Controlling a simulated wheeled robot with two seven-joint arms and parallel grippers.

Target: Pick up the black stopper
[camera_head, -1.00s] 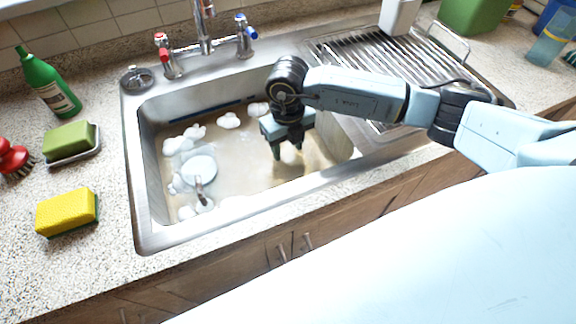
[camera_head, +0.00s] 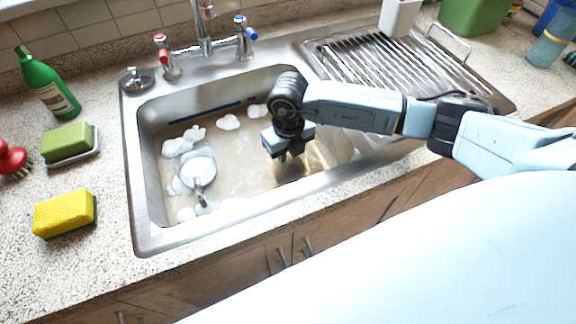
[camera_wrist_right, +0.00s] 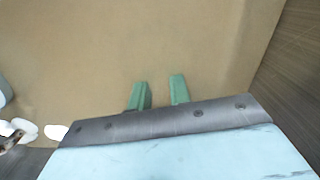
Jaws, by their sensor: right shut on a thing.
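My right gripper (camera_head: 287,156) reaches down into the sink (camera_head: 134,160), which holds murky brown water. In the right wrist view its green fingers (camera_wrist_right: 160,90) stand a small gap apart, and their tips fade into the brown water. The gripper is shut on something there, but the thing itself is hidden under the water. I cannot make out the black stopper in either view. My left gripper is not in view.
A white dish (camera_head: 198,171) with foam lies in the left of the sink. The tap (camera_head: 204,30) stands behind and a drying rack (camera_head: 375,60) at the right. A yellow sponge (camera_head: 64,212), green soap (camera_head: 67,142) and green bottle (camera_head: 47,85) sit on the left counter.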

